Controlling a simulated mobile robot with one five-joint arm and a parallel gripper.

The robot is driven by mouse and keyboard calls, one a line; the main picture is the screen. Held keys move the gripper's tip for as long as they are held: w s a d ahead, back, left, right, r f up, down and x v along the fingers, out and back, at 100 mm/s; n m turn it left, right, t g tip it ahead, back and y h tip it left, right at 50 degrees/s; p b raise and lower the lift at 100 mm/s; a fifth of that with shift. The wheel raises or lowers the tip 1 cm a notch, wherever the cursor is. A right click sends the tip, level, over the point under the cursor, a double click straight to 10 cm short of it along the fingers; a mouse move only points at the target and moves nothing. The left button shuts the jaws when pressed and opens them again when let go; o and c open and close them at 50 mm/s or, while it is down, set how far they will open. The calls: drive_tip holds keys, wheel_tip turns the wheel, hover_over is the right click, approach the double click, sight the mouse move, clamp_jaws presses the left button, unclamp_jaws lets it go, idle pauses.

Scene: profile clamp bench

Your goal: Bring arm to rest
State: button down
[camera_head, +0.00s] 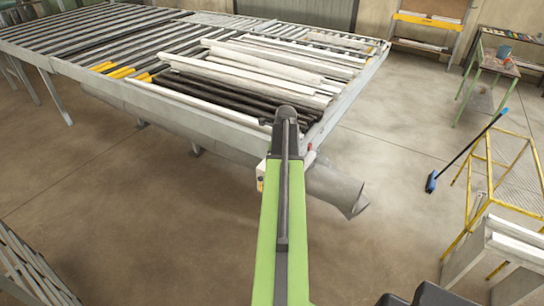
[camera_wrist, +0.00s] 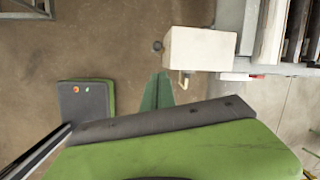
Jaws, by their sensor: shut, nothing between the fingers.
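My arm (camera_head: 281,220) runs up the middle of the head view, with its dark upper end in front of the near corner of the profile bench (camera_head: 205,123). My gripper does not show clearly there. In the wrist view my gripper (camera_wrist: 157,92) shows as two dark green tapered fingers side by side, shut and empty. They point over bare floor, just left of and below a white box (camera_wrist: 200,48) on the bench side. My green arm link fills the bottom of the wrist view.
White, dark and yellow-ended profiles lie on the bench. A grey duct (camera_head: 333,188) sticks out below its near corner. A blue broom (camera_head: 466,152), a yellow frame (camera_head: 500,170) and a green-legged table (camera_head: 497,65) stand right. Floor between is clear.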

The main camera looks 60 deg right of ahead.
drive_tip(key=w+a+f+n+b, duration=0.2)
drive_tip(key=w+a+f+b, duration=0.2)
drive_tip(key=w+a, duration=0.35)
drive_tip(key=w+a+f+n+y+b, duration=0.1)
drive_tip(key=w+a+f+b, duration=0.2)
drive_tip(key=w+a, duration=0.4)
drive_tip(key=w+a+f+n+b, duration=0.2)
drive_tip(key=w+a+f+b, duration=0.3)
drive_tip(key=a, duration=0.4)
drive_tip(key=w+a+f+n+y+b, duration=0.1)
drive_tip(key=w+a+f+n+b, duration=0.15)
drive_tip(key=a, duration=0.75)
drive_tip(key=w+a+f+n+b, duration=0.2)
drive_tip(key=a+f+n+b, duration=0.15)
drive_tip(key=a, duration=0.65)
drive_tip(key=s+a+f+n+g+b, duration=0.1)
drive_tip(key=s+a+f+n+b, duration=0.1)
drive_tip(key=s+a+n, duration=0.3)
drive_tip(key=s+a+f+n+g+b, duration=0.2)
drive_tip(key=s+a+n, duration=0.3)
drive_tip(key=a+n, duration=0.6)
drive_tip(key=f+n, duration=0.1)
drive_tip(key=n, duration=0.4)
drive_tip(key=shift+f+n+h, duration=0.2)
drive_tip(key=shift+n+h, duration=0.1)
drive_tip(key=shift+h, duration=0.1)
